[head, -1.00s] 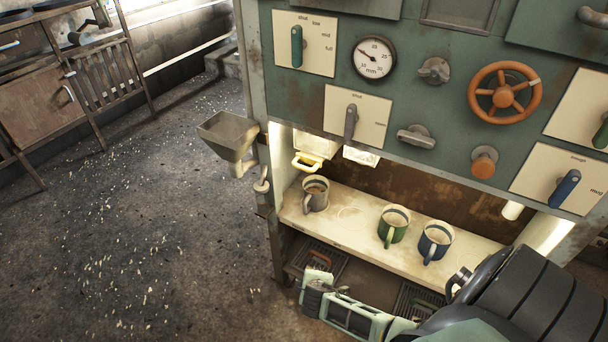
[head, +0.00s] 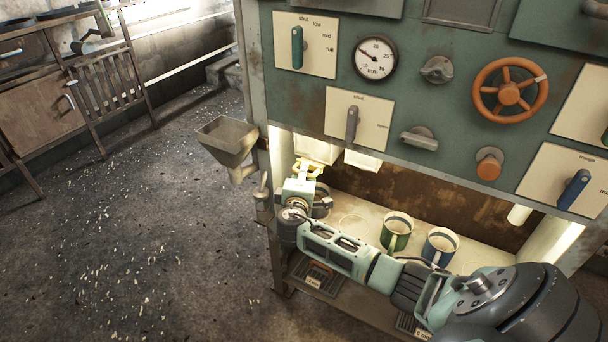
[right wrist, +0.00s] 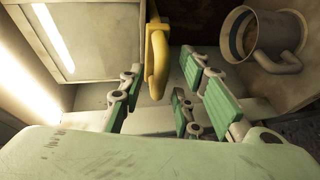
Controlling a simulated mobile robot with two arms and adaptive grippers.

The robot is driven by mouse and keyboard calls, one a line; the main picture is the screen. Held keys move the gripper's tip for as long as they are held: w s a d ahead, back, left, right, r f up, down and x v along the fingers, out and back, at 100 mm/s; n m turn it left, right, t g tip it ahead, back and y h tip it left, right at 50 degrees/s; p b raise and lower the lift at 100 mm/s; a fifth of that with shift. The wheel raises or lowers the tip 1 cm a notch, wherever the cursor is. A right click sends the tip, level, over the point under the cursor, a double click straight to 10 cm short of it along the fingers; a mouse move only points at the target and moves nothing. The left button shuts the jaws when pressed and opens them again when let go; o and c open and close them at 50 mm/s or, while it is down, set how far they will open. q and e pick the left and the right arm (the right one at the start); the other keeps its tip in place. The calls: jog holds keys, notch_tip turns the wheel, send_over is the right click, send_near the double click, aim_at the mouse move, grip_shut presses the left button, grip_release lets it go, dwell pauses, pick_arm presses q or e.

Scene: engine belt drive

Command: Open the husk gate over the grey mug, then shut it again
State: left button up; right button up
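A yellow handle (head: 318,168) sits under the left pale chute box (head: 316,148), above the grey mug (head: 322,201). I take it for the husk gate's handle. The right wrist view shows the handle (right wrist: 157,58) upright beside the box wall (right wrist: 100,40). My right gripper (head: 303,178) is at the handle. In the right wrist view its green-padded fingers (right wrist: 165,98) are spread, with the handle's lower end between them and gaps on both sides. The grey mug is partly hidden behind my gripper in the head view; it shows at upper right in the wrist view (right wrist: 270,38). My left gripper is not in view.
A green mug (head: 396,230) and a blue mug (head: 440,246) stand on the shelf right of the grey mug. A metal hopper (head: 228,138) juts out left of the machine. The green panel (head: 440,110) with levers, gauge and orange wheel overhangs the shelf.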

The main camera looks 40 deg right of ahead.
jog(key=shift+w+d+f, duration=0.1)
jog(key=shift+w+d, duration=0.25)
jog(key=shift+d, duration=0.05)
grip_shut()
jog(key=shift+a, duration=0.15)
